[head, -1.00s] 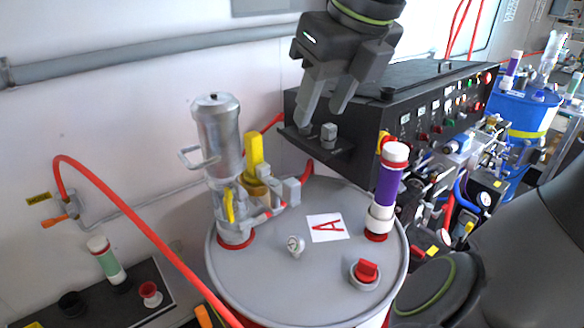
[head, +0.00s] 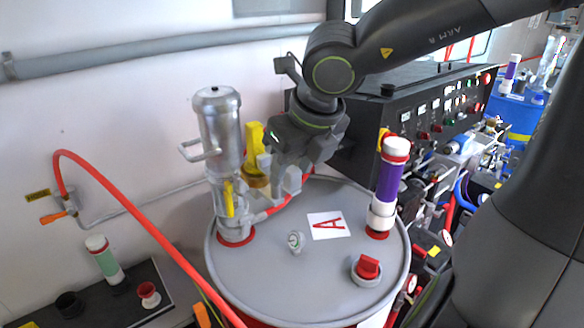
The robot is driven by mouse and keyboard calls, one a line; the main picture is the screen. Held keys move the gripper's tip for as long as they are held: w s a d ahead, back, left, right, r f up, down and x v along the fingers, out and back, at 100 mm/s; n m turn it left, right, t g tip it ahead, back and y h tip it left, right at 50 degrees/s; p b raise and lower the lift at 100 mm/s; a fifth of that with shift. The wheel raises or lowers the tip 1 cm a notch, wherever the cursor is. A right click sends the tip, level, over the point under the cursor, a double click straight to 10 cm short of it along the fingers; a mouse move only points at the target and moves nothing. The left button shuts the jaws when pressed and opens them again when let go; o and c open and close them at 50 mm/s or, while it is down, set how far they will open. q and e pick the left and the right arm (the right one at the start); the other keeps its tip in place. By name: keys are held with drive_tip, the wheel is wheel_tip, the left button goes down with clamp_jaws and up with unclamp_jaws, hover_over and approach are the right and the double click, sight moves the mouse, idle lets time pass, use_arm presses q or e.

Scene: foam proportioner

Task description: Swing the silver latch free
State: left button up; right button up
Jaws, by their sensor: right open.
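A silver pump (head: 221,135) stands upright on the grey drum lid (head: 262,275) marked with a red A. A silver looped handle (head: 197,151) sticks out from its left side; I cannot tell whether this is the latch. A yellow lever (head: 228,198) sits on the pump's lower part, and a yellow fitting (head: 254,150) stands to its right. My right gripper (head: 281,174) is open, pointing down just right of the yellow fitting, over the red hose end and grey fitting. Its fingers partly hide that fitting, and contact cannot be told. My left gripper is out of view.
A red hose (head: 130,215) arches at left. A black control box (head: 420,125) stands behind. The lid's front is clear.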

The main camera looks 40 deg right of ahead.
drive_tip(key=shift+w+f, duration=0.15)
drive_tip(key=shift+f, duration=0.3)
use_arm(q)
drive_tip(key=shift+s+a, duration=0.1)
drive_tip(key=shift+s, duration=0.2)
use_arm(e)
drive_tip(key=shift+c, duration=0.4)
clamp_jaws()
